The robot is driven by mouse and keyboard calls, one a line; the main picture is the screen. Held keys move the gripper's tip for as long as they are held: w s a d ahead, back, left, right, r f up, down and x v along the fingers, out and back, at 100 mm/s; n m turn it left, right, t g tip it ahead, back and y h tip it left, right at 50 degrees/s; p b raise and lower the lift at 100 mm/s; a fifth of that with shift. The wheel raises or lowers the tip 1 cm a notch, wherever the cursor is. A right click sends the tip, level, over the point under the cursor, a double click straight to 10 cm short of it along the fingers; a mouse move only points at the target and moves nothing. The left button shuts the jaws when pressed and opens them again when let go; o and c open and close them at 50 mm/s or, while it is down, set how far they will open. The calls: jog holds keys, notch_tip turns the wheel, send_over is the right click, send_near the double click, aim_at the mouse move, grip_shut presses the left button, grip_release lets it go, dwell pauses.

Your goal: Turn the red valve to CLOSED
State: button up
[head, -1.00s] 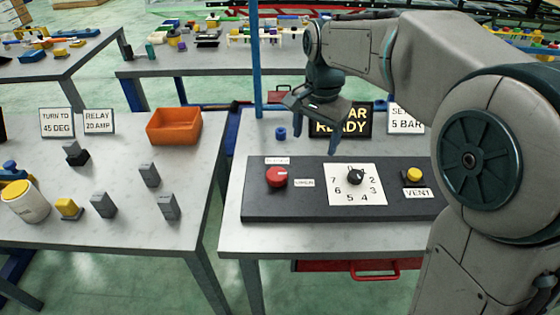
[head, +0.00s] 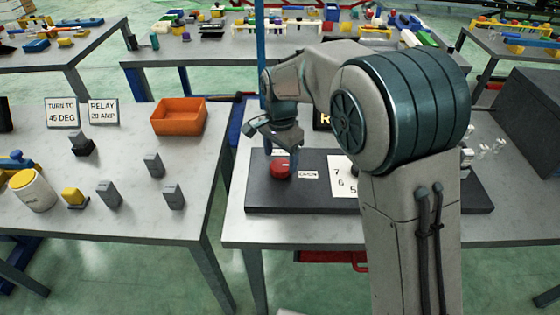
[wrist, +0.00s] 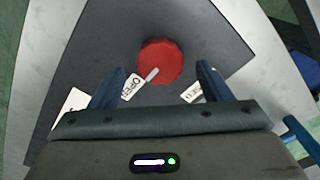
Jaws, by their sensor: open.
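The red valve (head: 280,170) is a round knob at the left end of the dark panel (head: 400,199). In the wrist view the valve (wrist: 160,58) has a white pointer mark aimed at the OPEN label (wrist: 132,87). A second white label (wrist: 192,92) sits to the right, partly hidden by a finger, its text not fully readable. My gripper (head: 282,143) is above and slightly behind the valve in the head view. In the wrist view my open gripper (wrist: 161,70) has one finger to each side of the valve, with nothing held between them.
A sign (head: 323,118) is behind the panel, mostly covered. The left table holds an orange bin (head: 179,116) and several small blocks. A dark box (head: 525,110) stands at the right.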

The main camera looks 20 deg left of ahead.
aim_at(281, 169)
jog(key=shift+f, duration=1.45)
jog(key=c, duration=1)
